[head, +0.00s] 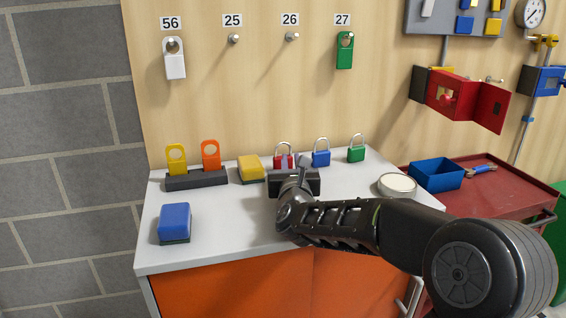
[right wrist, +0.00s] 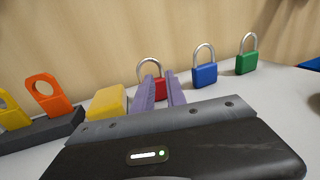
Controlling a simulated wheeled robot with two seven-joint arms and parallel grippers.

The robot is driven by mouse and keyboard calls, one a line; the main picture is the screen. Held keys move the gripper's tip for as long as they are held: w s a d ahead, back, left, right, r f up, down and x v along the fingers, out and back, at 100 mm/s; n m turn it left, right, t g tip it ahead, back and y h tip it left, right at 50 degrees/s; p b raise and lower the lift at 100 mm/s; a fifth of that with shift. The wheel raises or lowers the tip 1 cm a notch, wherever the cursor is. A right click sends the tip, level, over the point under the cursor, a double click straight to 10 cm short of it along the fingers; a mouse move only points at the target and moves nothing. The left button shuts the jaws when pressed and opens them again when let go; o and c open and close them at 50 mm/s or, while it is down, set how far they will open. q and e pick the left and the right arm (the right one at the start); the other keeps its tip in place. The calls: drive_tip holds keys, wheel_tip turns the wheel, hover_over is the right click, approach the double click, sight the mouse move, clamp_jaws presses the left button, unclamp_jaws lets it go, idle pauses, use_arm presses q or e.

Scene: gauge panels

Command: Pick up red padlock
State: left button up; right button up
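The red padlock (head: 279,161) stands upright on the light grey worktop (head: 230,205), near the wall, with its silver shackle up. My right gripper (head: 290,166) is just in front of it and hides part of its body. In the right wrist view, the two purple fingers (right wrist: 164,90) are apart, with part of the red padlock (right wrist: 160,87) showing between them. The right gripper is open, and whether a finger touches the padlock I cannot tell. My left gripper is not in view.
A blue padlock (head: 321,158) and a green padlock (head: 356,154) stand to the right. A yellow block (head: 250,168) and a dark holder (head: 197,181) with yellow and orange tags are left. A round white-topped container (head: 397,185) stands near my arm.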

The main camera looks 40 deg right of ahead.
sight(290, 151)
drive_tip(key=shift+p+x, duration=0.5)
drive_tip(key=shift+x, duration=2.1)
drive_tip(key=shift+d, duration=0.1)
clamp_jaws()
